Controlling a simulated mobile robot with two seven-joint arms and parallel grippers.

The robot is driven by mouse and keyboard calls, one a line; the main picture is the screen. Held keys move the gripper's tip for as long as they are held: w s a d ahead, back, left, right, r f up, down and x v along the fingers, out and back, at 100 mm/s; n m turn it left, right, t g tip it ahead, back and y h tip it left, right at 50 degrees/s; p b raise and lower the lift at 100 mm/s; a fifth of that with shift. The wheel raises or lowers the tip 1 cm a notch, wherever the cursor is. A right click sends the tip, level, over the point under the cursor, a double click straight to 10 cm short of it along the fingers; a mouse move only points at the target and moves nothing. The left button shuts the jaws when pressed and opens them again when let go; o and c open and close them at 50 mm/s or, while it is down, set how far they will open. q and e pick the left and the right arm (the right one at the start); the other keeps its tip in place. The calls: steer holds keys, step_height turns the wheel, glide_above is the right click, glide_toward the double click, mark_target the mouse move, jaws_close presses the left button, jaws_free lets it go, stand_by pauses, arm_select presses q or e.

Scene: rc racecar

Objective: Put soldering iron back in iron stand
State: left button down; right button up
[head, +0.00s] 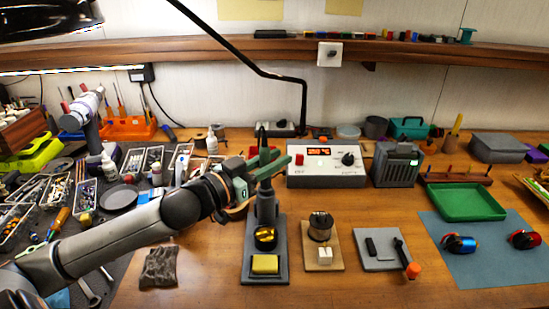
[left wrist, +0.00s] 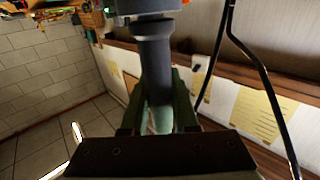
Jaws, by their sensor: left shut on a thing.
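The iron stand (head: 249,262) is a grey base with a dark upright post, a brass-coloured ball (head: 264,236) and a yellow sponge (head: 265,264). My left gripper (head: 268,165) is above its rear part, its green fingers shut on the dark soldering iron (head: 262,134). The iron looks roughly upright, its dark end above the fingers. In the left wrist view, a dark grey cylinder, seemingly the iron's handle (left wrist: 155,62), runs between the fingers (left wrist: 158,115). The iron's lower part merges with the post in the head view, so I cannot tell whether they touch. My right gripper is out of view.
The soldering station (head: 325,167) stands behind, with a grey fan box (head: 397,165) to its right. A round pot on a wooden base (head: 324,262) and a grey pad (head: 383,262) lie right of the stand. Parts trays crowd the left. The front right holds a blue mat (head: 470,270).

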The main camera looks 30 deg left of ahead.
arm_select(q)
steer(key=shift+f, duration=0.15)
steer(key=c, duration=0.6)
jaws_free()
steer(key=shift+v, duration=1.25)
steer(key=p+v, duration=0.1)
steer(key=v, duration=0.9)
